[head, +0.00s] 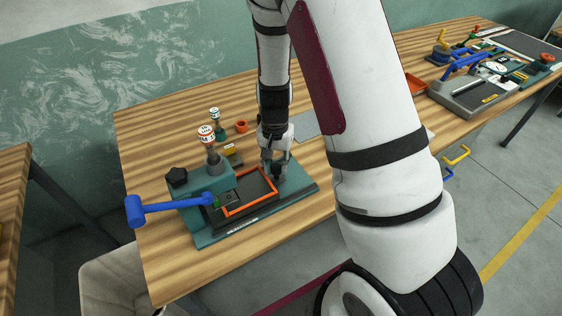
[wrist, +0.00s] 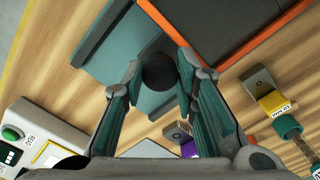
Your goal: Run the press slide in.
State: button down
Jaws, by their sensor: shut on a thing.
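The press (head: 205,178) is a teal machine on the wooden bench, with a blue lever (head: 165,206) at its left side. Its slide, a dark plate with an orange frame (head: 249,194), lies on the teal base, mostly in the open to the right of the press head. My gripper (head: 276,176) points down at the slide's right end. In the wrist view the gripper (wrist: 160,68) is shut on a round black knob (wrist: 159,73), one finger on each side.
Stamps with round tops (head: 206,133) and a small orange cup (head: 241,126) stand behind the press. More fixtures (head: 480,85) stand at the bench's far right. The bench front is clear.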

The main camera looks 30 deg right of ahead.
jog(key=shift+a, duration=0.3)
jog(key=c, duration=1.3)
grip_release()
jog(key=shift+r, duration=0.25)
notch_tip(320, 180, up, 12)
jog(key=shift+f, duration=0.2)
